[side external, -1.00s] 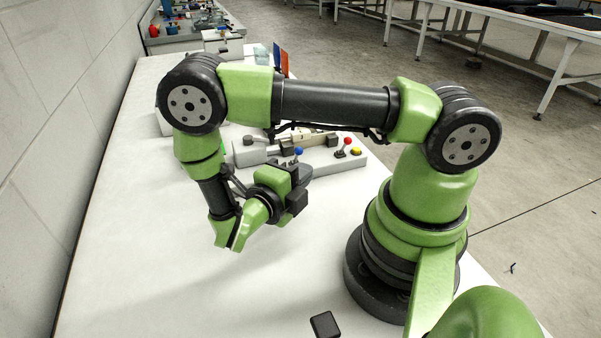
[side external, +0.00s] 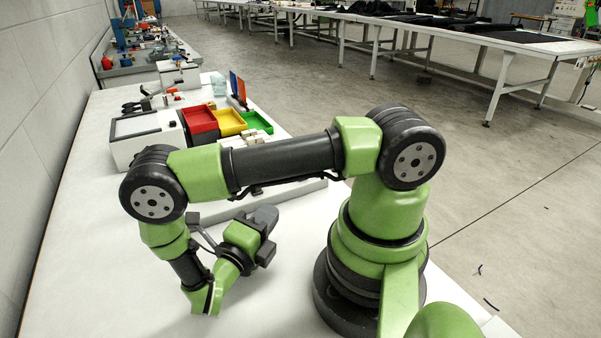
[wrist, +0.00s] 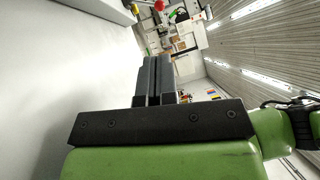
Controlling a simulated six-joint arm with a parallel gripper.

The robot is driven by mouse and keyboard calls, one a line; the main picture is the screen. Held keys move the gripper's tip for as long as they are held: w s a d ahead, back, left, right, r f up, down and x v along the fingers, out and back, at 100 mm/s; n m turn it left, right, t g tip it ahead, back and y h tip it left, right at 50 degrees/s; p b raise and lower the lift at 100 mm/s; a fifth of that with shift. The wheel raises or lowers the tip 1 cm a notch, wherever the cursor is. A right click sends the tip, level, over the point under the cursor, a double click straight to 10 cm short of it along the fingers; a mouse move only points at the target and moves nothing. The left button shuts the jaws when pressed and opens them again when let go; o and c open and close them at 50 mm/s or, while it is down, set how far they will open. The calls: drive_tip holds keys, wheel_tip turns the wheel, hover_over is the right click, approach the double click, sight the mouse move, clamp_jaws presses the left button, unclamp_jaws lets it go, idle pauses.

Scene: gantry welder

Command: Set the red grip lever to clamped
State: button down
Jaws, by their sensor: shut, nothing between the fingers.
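The gantry welder shows in the side view only as a grey base edge (side external: 305,189) and some pale parts behind my arm. The red grip lever is hidden there. In the wrist view a small red shape (wrist: 176,4) shows at the top edge, ahead of my fingertips; I cannot tell for sure that it is the lever's knob, nor its setting. My gripper (side external: 268,214) is held low over the white bench, on the near side of the welder and apart from it. In the wrist view its two dark fingers (wrist: 159,62) are together, with nothing between them.
Behind the welder stand a red bin (side external: 199,120), a yellow bin (side external: 230,121), a green bin (side external: 258,122) and a grey-white box (side external: 140,138). A wall runs along the left. The near left of the white bench (side external: 90,270) is clear.

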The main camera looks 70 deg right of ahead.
drive_tip(key=x, duration=1.3)
drive_tip(key=shift+d, duration=0.4)
drive_tip(key=shift+w+d+r+n+y, duration=0.25)
drive_tip(key=shift+n+y, duration=0.2)
drive_tip(key=shift+n, duration=0.25)
drive_tip(key=shift+w+d+r+n+y, duration=0.15)
drive_tip(key=shift+d+r+n+y, duration=0.25)
drive_tip(key=shift+n, duration=0.3)
drive_tip(key=shift+a+f, duration=0.1)
drive_tip(key=shift+a, duration=0.05)
drive_tip(key=a, duration=0.4)
drive_tip(key=w+a, duration=0.1)
drive_tip(key=a, duration=0.4)
drive_tip(key=w+a, duration=0.1)
drive_tip(key=a, duration=0.4)
drive_tip(key=shift+w, duration=0.2)
drive_tip(key=shift+d, duration=0.1)
